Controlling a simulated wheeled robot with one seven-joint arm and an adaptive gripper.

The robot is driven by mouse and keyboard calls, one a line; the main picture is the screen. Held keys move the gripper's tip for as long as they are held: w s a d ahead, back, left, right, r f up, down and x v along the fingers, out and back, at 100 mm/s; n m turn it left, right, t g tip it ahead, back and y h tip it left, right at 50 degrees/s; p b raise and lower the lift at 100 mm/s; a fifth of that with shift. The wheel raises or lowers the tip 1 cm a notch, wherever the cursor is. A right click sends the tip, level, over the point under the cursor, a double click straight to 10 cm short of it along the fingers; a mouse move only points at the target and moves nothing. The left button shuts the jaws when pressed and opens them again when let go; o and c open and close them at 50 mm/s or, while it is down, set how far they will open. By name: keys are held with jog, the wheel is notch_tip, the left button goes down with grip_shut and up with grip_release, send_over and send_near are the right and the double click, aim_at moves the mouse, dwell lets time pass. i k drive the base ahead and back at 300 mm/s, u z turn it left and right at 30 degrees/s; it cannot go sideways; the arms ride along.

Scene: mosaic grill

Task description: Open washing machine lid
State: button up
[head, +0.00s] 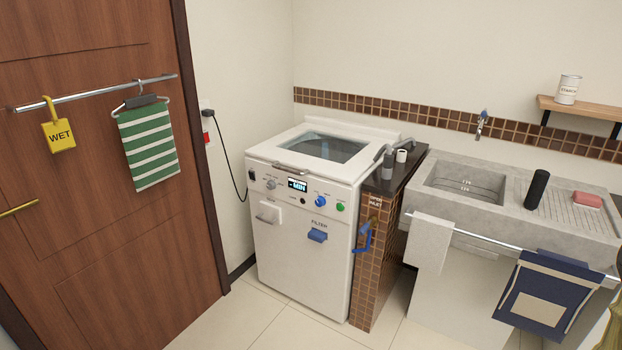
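The white washing machine (302,235) stands in the middle of the head view, against the back wall. It is a top loader. Its lid (283,147) lies flat and shut on top, with a dark glass window (322,147) in a white frame. A grey handle (290,169) sits at the lid's front edge, above the control panel. The panel (297,187) has a small lit display, a blue knob, a green knob and other controls. My gripper is not in view.
A tiled cabinet (383,250) with a blue handle and small items on its dark top adjoins the machine's right side. A stone sink (440,207) with a towel rail is farther right. A wooden door (100,240) is at left. Tiled floor (262,318) is clear in front.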

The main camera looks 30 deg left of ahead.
aim_at(349, 172)
jog(key=u, duration=0.6)
jog(key=i, duration=0.5)
jog(key=u, duration=0.9)
jog(key=i, duration=0.6)
jog(key=u, duration=0.2)
